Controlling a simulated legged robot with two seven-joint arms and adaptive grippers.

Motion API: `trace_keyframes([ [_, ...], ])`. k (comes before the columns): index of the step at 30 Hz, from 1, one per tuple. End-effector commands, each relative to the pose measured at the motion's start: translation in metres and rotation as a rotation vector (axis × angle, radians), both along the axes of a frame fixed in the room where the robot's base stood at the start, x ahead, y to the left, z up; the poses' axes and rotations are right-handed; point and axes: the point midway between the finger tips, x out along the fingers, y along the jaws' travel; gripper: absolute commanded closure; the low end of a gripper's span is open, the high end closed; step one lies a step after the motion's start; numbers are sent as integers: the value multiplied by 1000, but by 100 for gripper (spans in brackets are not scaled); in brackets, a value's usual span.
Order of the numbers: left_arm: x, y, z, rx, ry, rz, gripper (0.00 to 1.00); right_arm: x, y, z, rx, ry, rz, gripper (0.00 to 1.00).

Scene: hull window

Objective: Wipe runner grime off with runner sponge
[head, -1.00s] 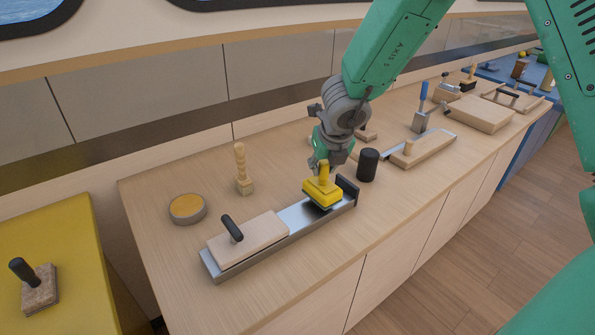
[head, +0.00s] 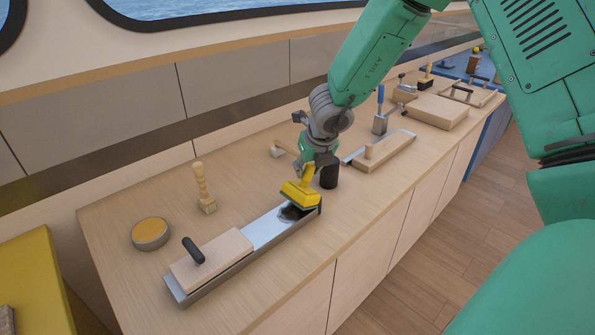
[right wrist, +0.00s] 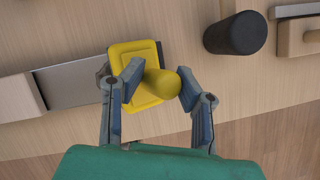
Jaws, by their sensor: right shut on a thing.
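My right gripper (head: 312,172) is shut on the yellow handle of the runner sponge (head: 300,194), a yellow block with a dark green underside. The sponge looks tilted over the far edge of the metal runner (head: 262,228), near its dark end stop; I cannot tell whether it touches. A dark grime patch (head: 290,213) shows on the runner just below the sponge. My left gripper is not in view.
A wooden block with a black handle (head: 212,258) covers the runner's near-left end. A round yellow-topped tin (head: 150,233) and a wooden-handled brush (head: 204,190) stand behind it. A black cylinder (head: 329,176) stands close beyond the sponge. Bare counter lies in front of the runner.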

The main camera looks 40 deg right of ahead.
Motion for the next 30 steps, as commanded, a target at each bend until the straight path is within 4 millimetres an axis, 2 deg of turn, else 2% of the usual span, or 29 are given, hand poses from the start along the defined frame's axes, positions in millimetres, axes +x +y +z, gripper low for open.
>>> trace_keyframes([
  [1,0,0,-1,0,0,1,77,-8,-13,-9,-32,28,-20,100],
  [5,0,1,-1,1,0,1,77,-7,-9,-9,-35,31,-20,100],
  [9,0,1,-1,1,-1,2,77,-9,-10,-19,-36,34,-19,100],
  [19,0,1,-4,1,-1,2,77,-10,-14,-22,-28,32,-22,100],
  [30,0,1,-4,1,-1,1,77,-10,-13,-17,-30,32,-20,100],
])
